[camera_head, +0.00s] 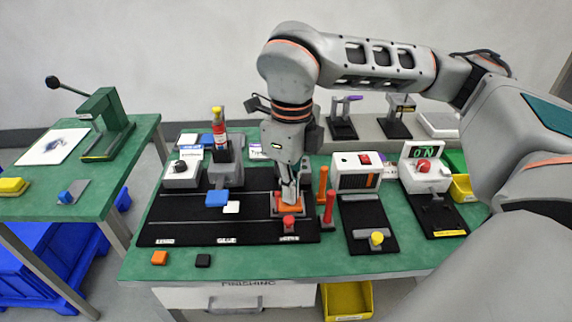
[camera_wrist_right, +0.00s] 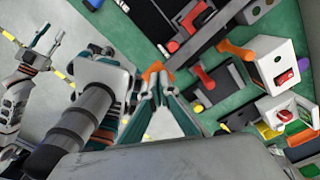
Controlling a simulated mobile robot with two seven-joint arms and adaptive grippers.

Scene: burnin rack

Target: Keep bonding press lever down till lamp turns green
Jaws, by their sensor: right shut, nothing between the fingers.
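My right gripper (camera_head: 289,203) is shut and empty, pointing down beside a red knob (camera_head: 289,222) and orange block on the black mat. In the right wrist view its fingertips (camera_wrist_right: 160,77) meet near an orange patch. An orange post (camera_head: 322,183) and a red post (camera_head: 329,209) stand just right of it; contact with them is not clear. I cannot tell which fixture is the bonding press or which light is its lamp. My left gripper (camera_wrist_right: 47,40) shows only in the right wrist view, fingers apart and apparently empty.
A white box with a red switch (camera_head: 364,159) and another with a green display (camera_head: 424,151) stand to the right. A green lever press (camera_head: 105,128) is on the left table. Blue and white blocks lie on the black mat (camera_head: 180,228). The green front strip is mostly clear.

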